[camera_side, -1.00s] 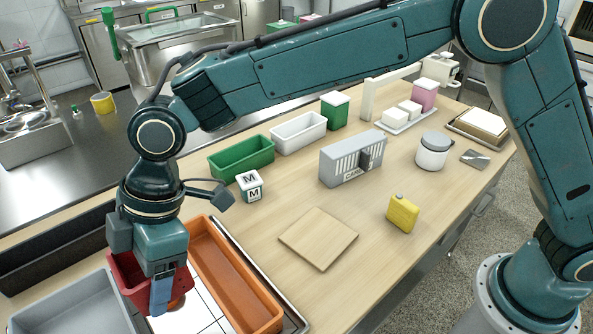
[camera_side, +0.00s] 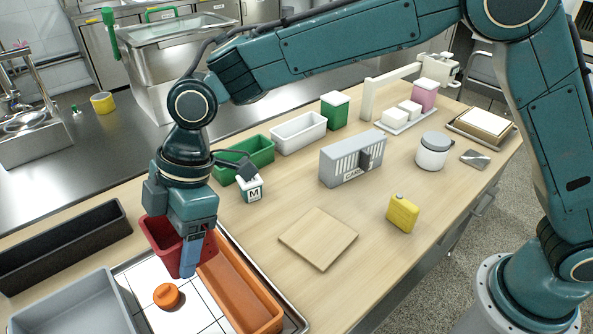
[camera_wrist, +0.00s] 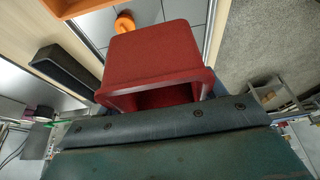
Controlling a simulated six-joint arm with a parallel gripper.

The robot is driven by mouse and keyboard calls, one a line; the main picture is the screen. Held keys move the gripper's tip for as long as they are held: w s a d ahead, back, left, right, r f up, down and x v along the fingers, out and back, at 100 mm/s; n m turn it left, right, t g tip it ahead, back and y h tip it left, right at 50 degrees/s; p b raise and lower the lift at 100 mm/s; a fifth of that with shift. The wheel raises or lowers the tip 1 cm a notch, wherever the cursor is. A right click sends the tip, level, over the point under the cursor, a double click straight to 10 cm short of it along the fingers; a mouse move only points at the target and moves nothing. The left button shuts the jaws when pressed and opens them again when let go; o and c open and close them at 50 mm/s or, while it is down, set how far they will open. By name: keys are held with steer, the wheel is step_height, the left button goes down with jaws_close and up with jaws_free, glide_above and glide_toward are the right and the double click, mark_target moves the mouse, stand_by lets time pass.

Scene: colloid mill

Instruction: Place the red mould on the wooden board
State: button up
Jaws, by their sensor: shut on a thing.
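The red mould (camera_side: 163,238) is an open, box-shaped tub held in my gripper (camera_side: 189,262), which is shut on its wall. It hangs above the tiled tray, beside the orange tub. In the wrist view the red mould (camera_wrist: 155,62) fills the middle, tilted in the picture, with its rim towards me; the fingers there are mostly hidden behind my gripper's body. The wooden board (camera_side: 318,238) is a flat, square, pale slab lying bare on the table, to the right of my gripper.
The orange tub (camera_side: 240,293), grey tub (camera_side: 75,306) and round orange piece (camera_side: 167,295) are on or by the tiled tray. A black trough (camera_side: 65,245) is left.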

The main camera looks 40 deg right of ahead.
steer(key=w+d, duration=0.3)
steer(key=d, duration=1.1)
glide_above(311, 240)
steer(key=d, duration=0.2)
steer(key=f, duration=1.5)
steer(key=shift+a+f, duration=0.2)
steer(key=shift+a, duration=0.05)
steer(key=shift+f, duration=0.1)
steer(key=shift+f, duration=1.8)
steer(key=o, duration=1)
steer(key=shift+f, duration=0.1)
steer(key=shift+o, duration=0.2)
